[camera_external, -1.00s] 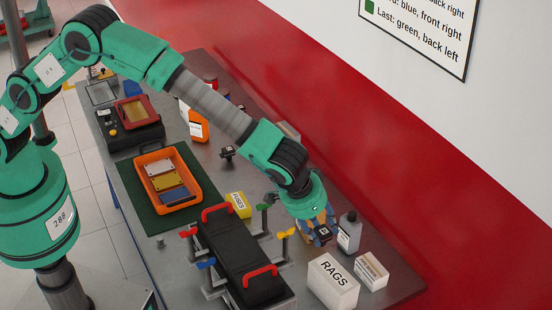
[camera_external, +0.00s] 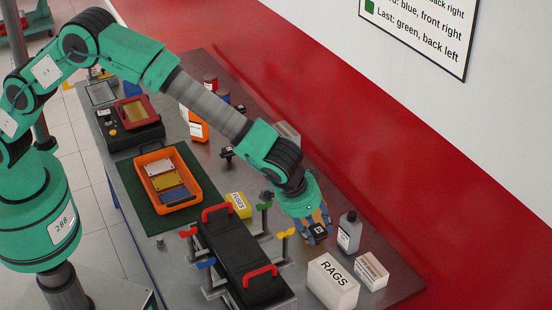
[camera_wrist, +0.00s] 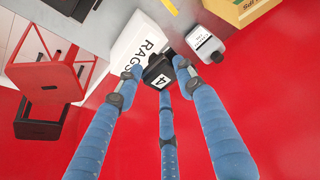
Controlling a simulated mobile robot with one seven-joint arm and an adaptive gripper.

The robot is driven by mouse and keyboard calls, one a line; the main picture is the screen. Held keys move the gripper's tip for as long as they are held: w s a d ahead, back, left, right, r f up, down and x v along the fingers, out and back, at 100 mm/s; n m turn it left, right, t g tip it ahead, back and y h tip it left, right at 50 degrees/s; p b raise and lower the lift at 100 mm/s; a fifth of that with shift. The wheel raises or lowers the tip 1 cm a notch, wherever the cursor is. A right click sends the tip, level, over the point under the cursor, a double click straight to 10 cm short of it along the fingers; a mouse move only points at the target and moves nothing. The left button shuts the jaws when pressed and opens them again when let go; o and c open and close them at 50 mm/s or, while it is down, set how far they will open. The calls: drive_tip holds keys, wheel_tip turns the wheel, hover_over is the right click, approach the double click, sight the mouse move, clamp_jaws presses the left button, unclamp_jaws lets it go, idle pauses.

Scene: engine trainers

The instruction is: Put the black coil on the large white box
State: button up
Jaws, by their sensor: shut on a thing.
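My gripper (camera_external: 317,227) has blue fingers and is shut on the black coil (camera_external: 318,231), a small dark block with a white label. In the wrist view the coil (camera_wrist: 158,72) sits between my fingertips (camera_wrist: 158,78), with a "4" on its label. The large white box (camera_external: 333,283) reads "RAGS" and stands on the bench in front of my gripper, lower in the external view. In the wrist view the box (camera_wrist: 133,42) shows just beyond the coil, at upper left. The coil appears apart from the box.
A grey bottle (camera_external: 349,233) stands close to the right of my gripper. A smaller white carton (camera_external: 371,270) is beside the RAGS box. A black engine trainer (camera_external: 242,262) with red handles and coloured levers lies to the left. A yellow box (camera_external: 238,205) is behind it.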

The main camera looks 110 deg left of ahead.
drive_tip(key=shift+f, duration=2.45)
drive_tip(key=shift+f, duration=0.1)
drive_tip(key=shift+f, duration=1.75)
drive_tip(key=shift+f+b, duration=0.15)
drive_tip(key=shift+b, duration=0.2)
drive_tip(key=o, duration=1.4)
drive_tip(key=v, duration=1.2)
drive_tip(key=shift+p, duration=0.35)
